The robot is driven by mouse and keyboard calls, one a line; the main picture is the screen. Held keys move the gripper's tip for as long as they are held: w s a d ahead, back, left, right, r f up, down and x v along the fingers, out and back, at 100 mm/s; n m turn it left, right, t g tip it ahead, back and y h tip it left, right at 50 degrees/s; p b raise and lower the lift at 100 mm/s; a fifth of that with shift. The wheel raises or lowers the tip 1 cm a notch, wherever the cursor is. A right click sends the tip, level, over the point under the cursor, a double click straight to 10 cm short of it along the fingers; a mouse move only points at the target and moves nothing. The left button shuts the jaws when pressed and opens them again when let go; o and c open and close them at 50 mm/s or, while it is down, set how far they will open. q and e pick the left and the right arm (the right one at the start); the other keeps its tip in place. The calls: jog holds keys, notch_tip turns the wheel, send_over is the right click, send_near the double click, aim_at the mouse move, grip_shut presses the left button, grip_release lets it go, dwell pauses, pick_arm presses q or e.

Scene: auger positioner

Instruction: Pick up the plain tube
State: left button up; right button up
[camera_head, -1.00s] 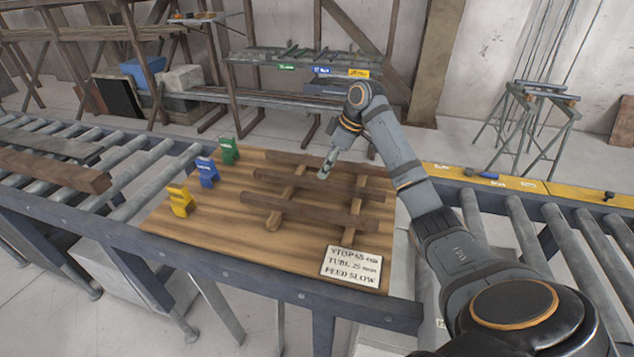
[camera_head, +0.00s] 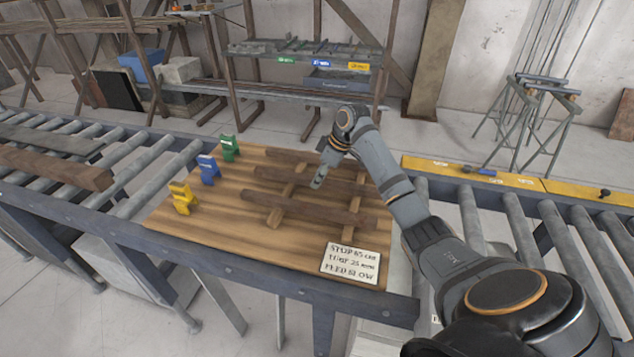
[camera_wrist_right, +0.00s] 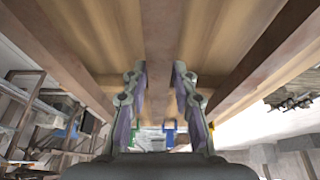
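I cannot pick out a plain tube for certain in either view. Thin long items (camera_head: 318,47) lie on the back rack, too small to tell apart. My right gripper (camera_head: 318,182) is over the wooden board, among the dark timbers. In the right wrist view its two fingers (camera_wrist_right: 158,85) are apart, with nothing held between them. A dark timber (camera_wrist_right: 158,40) runs behind the gap; I cannot tell whether the fingers touch it. My left gripper is not in view.
The board (camera_head: 205,235) carries several crossed timbers (camera_head: 310,212), a yellow stand (camera_head: 183,198), a blue stand (camera_head: 209,170), a green stand (camera_head: 229,149) and a written sign (camera_head: 350,263). Roller conveyors (camera_head: 130,190) flank it. A yellow rail (camera_head: 510,181) lies at right.

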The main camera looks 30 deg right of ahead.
grip_shut()
jog(key=shift+w, duration=0.1)
